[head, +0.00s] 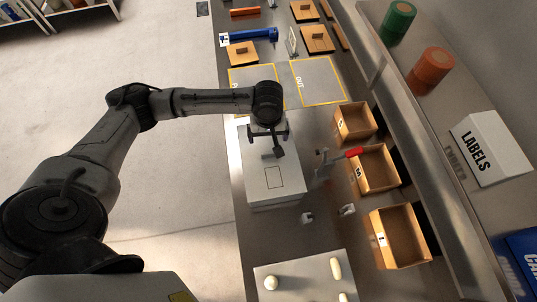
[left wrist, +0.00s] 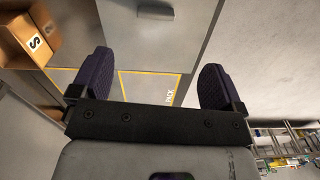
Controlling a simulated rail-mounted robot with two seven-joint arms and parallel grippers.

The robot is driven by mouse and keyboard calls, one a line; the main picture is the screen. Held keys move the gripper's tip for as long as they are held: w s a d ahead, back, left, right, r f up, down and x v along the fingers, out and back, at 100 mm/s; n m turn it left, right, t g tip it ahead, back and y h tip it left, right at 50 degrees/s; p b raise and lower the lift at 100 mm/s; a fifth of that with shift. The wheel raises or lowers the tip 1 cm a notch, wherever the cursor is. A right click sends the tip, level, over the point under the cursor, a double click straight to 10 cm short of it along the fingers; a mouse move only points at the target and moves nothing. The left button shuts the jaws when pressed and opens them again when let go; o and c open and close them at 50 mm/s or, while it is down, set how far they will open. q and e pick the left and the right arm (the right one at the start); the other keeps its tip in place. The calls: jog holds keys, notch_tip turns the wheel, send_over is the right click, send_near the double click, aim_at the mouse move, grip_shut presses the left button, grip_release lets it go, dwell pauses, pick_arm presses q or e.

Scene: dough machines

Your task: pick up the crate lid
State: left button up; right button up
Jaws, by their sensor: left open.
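A pale grey flat-topped box (head: 288,185), which looks like the lidded crate, stands on the steel bench. A square outline marks its near top. In the left wrist view a grey panel (left wrist: 155,42) with a small bar handle (left wrist: 155,13) fills the top middle; it looks like the lid. My left gripper (head: 268,134) is over the far half of the box. Its two fingers (left wrist: 155,78) are wide apart with nothing between them. I cannot tell its height above the lid, and it partly hides the top. My right gripper is not in view.
Wooden bins (head: 400,237) line the right side of the bench, with a red-handled tool (head: 352,153) beside them. Yellow-outlined mats (head: 318,82) lie beyond the box. A pale board (head: 300,280) with dough pieces is at the front. Wooden squares with knobs (head: 318,40) lie farther back.

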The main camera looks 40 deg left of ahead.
aim_at(269, 153)
pick_arm(q)
jog(key=shift+n, duration=0.6)
notch_tip(269, 153, down, 8)
jog(key=shift+w+a+f, duration=0.1)
jog(key=shift+a+f, duration=0.05)
jog(key=shift+f, duration=0.1)
jog(key=shift+w+d+f, duration=0.1)
jog(key=shift+d+f, duration=0.05)
jog(key=shift+f, duration=1.15)
jog(key=shift+w+d+f, duration=0.1)
jog(key=shift+f, duration=1.2)
jog(key=shift+c, duration=0.2)
jog(key=c, duration=1.1)
